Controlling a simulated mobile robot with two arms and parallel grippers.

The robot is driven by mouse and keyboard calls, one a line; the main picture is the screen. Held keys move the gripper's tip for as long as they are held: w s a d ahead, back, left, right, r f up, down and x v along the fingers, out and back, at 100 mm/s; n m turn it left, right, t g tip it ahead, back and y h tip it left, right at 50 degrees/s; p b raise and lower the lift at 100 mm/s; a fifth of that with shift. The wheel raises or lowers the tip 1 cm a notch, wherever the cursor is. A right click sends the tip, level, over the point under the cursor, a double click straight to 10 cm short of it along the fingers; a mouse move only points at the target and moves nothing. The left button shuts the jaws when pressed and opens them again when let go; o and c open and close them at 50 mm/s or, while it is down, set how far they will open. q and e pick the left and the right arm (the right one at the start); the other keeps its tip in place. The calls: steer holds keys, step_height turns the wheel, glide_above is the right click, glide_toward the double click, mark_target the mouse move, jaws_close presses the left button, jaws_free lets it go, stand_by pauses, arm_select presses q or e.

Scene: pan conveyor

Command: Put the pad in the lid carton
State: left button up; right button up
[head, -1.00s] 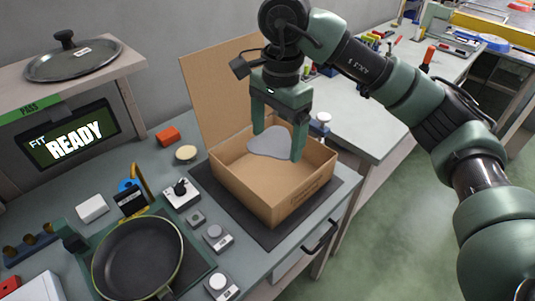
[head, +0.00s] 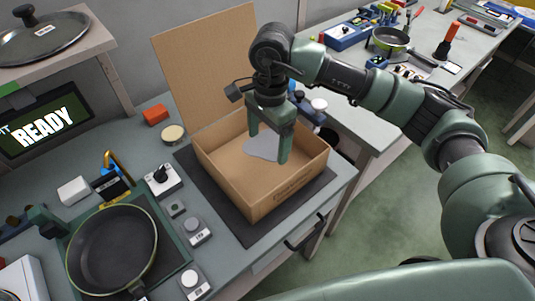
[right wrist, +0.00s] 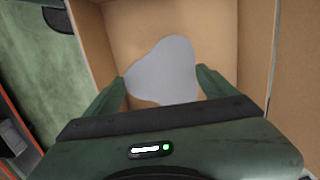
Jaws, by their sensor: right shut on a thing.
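The pad (head: 262,148) is a flat grey, rounded sheet. The open cardboard lid carton (head: 280,197) stands on a dark mat with its flap raised at the back. My right gripper (head: 266,146) points down into the carton and is shut on the pad, one finger at each side. In the right wrist view the pad (right wrist: 163,72) lies between the fingertips (right wrist: 162,82), with the carton's inside (right wrist: 215,25) behind it. I cannot tell whether the pad touches the carton floor. My left gripper is not in view.
An orange block (head: 155,115) and a round tin (head: 173,134) lie left of the carton. A lid (head: 40,38) sits on the shelf.

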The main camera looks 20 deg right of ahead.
step_height(320, 180, down, 3)
steer(key=shift+r, duration=0.15)
step_height(320, 180, down, 4)
steer(key=shift+f+p, duration=0.1)
steer(key=shift+p, duration=0.35)
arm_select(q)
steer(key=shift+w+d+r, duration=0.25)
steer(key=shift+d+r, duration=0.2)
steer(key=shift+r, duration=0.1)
arm_select(e)
steer(key=shift+f+b, duration=0.6)
steer(key=shift+b, duration=0.25)
steer(key=o, duration=1.1)
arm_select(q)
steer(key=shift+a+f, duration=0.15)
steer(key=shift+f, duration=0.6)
arm_select(e)
steer(key=shift+r, duration=0.15)
